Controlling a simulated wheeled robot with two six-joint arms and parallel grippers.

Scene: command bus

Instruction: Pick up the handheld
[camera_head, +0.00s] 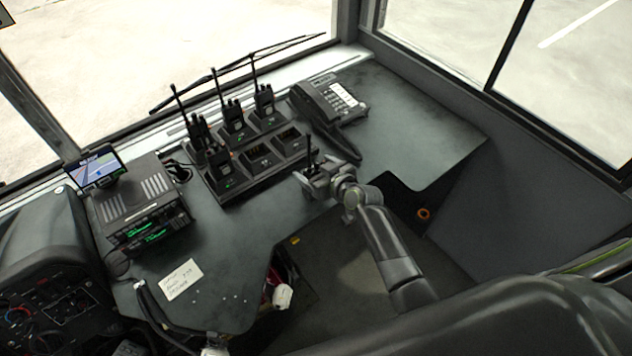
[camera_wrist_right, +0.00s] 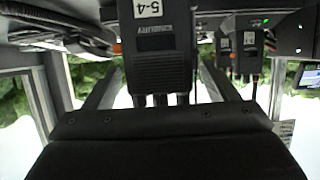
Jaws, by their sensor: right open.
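Several black handhelds with antennas stand in a dark multi-slot charging dock (camera_head: 262,170); one clear handheld (camera_head: 234,120) is in the back row. My right gripper (camera_head: 316,176) is at the dock's right front, with another handheld's antenna (camera_head: 309,148) rising at its jaws. In the right wrist view, that handheld (camera_wrist_right: 158,60) carries a white "5-4" label and sits between my two open fingers, with a gap visible on each side. Whether its base is in a slot is hidden. My left gripper is not clearly visible.
A desk phone (camera_head: 328,98) with its handset stands right of the dock. A radio console (camera_head: 140,200) with a small screen (camera_head: 95,166) is to the left. A paper note (camera_head: 182,279) lies on the desk. The desk right of the phone is clear.

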